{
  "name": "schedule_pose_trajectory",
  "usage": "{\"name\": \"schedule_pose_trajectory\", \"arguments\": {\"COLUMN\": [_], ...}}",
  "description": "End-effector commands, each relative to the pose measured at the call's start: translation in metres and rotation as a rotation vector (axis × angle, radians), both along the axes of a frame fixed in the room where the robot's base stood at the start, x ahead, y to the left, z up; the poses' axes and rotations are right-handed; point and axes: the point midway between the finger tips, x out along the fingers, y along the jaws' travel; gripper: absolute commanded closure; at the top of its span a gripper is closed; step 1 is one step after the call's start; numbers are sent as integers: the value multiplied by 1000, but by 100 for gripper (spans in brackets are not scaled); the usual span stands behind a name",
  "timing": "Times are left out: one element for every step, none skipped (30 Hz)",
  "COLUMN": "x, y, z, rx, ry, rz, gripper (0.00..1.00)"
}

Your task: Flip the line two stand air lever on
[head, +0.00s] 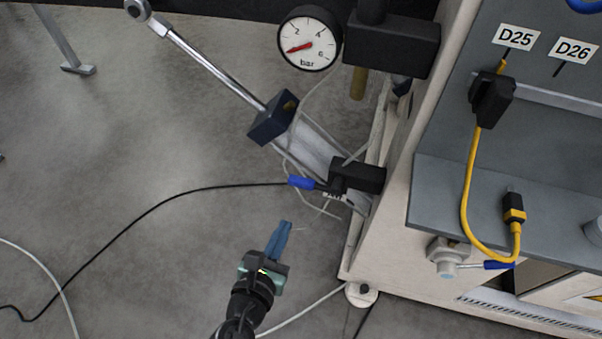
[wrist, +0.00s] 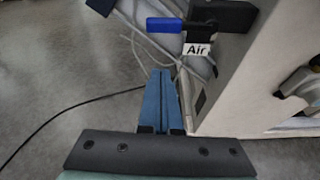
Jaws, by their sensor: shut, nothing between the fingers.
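In the wrist view the blue handle (wrist: 164,25) lies crosswise above and left of a white "Air" tag (wrist: 197,49). My gripper (head: 285,226) is shut and empty, its blue fingers pointing up toward the handle from below in the head view. In the wrist view the shut fingertips (wrist: 161,73) are below the handle, with a gap between. The tag is partly hidden in the head view.
A pressure gauge (head: 309,39) sits above, its red needle low. The pale machine cabinet (head: 392,240) stands close on the right, with another blue-handled valve (head: 447,265) and a yellow cable (head: 467,190). A black cable (head: 150,207) crosses the open grey floor at left.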

Motion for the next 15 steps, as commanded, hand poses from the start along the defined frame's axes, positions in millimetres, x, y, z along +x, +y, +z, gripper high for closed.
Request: {"name": "schedule_pose_trajectory", "arguments": {"x": [-6, -7, -8, -9, -9, -8, -8, -8, -8, -8, -8, -7, -6, -5, -2], "y": [2, 2, 2, 2, 2, 2, 2, 2, 2, 2, 2, 2, 1, 1, 0], "z": [-6, -8, -9, -10, -10, -10, -10, -10, -9, -9, -9, -9, -10, -10, -11], "rx": [-35, -50, -62, -66, -67, -66, -66, -66, -65, -64, -64, -63, -63, -63, -63], "ry": [23, 30, 35, 36, 36, 36, 35, 35, 35, 34, 34, 33, 33, 33, 32], "rz": [13, 19, 22, 24, 24, 24, 24, 24, 23, 23, 23, 23, 21, 21, 21], "gripper": [100, 100, 100, 100, 100, 100, 100, 100, 100, 100, 100, 100, 100, 100, 100]}}
